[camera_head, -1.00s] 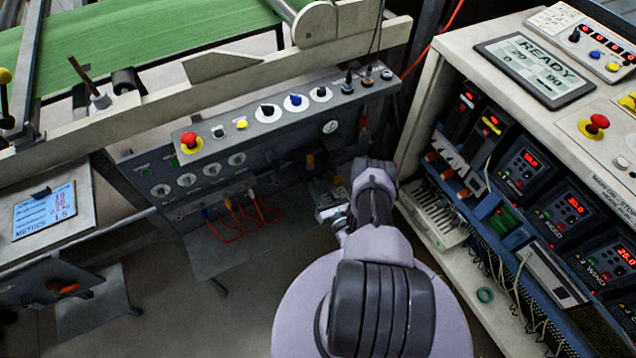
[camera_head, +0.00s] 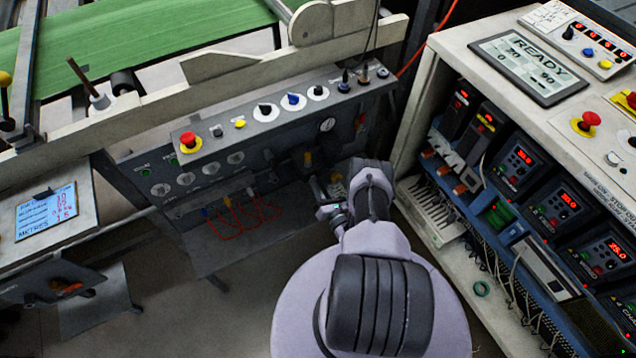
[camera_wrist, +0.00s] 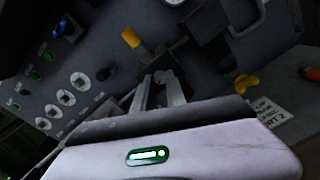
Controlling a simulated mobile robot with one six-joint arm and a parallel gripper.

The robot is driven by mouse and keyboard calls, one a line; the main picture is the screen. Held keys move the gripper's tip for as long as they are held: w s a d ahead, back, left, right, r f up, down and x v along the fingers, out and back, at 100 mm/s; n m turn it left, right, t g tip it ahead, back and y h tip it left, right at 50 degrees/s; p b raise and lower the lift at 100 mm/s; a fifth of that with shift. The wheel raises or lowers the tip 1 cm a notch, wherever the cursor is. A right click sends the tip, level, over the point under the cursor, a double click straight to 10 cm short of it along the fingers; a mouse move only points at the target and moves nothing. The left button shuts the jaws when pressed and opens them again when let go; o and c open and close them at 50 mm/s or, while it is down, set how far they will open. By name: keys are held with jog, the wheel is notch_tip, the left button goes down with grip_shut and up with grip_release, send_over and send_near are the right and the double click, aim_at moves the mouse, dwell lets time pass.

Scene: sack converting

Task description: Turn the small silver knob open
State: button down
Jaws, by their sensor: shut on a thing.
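In the wrist view my gripper (camera_wrist: 160,82) reaches toward a dark grey panel, with its two slim fingers close together. A small pale metallic piece, which looks like the small silver knob (camera_wrist: 164,77), shows at the fingertips, and the fingers are shut on it. Most of it is hidden, so its turned angle cannot be told. In the head view my gripper (camera_head: 331,212) is low at the front of the grey machine panel, partly behind my arm, and the knob cannot be made out there.
A yellow-handled part (camera_wrist: 131,38) and a yellow lever (camera_wrist: 246,83) flank the fingers. The control panel (camera_head: 215,150) carries several knobs and a red stop button (camera_head: 188,141). A cabinet with red displays (camera_head: 523,155) stands close on the right.

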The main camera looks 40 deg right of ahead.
jog(key=n, duration=2.5)
jog(key=shift+w+t, duration=0.1)
jog(key=shift+t, duration=0.3)
dwell(1.8)
dwell(0.5)
jog(key=c, duration=1.4)
grip_release()
jog(key=shift+o, duration=0.2)
